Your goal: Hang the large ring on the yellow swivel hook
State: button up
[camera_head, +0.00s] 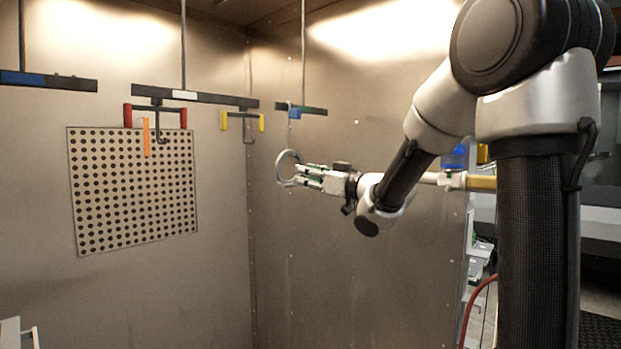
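The large ring (279,166) is a grey hoop, held upright in the air in the right half of the booth. My gripper (300,178) reaches in from the right and is shut on the ring at its lower right side. The yellow swivel hook (243,115) hangs from the right end of the middle dark bar. It has a yellow-ended crosspiece and a dark hook (249,139) below it. The ring is apart from this hook, lower and to its right in the picture. My fingertips partly cover the ring.
A red swivel hook (127,115) with an orange strip (146,137) hangs left on the middle bar (208,97). A dotted panel (130,200) is behind it. Other bars hang at left (75,84) and right (318,111). Below the ring the booth is clear.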

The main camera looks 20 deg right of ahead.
aim_at(279, 168)
jog(key=x, duration=1.2)
jog(key=shift+w+a, duration=0.2)
jog(key=shift+w, duration=0.1)
grip_shut()
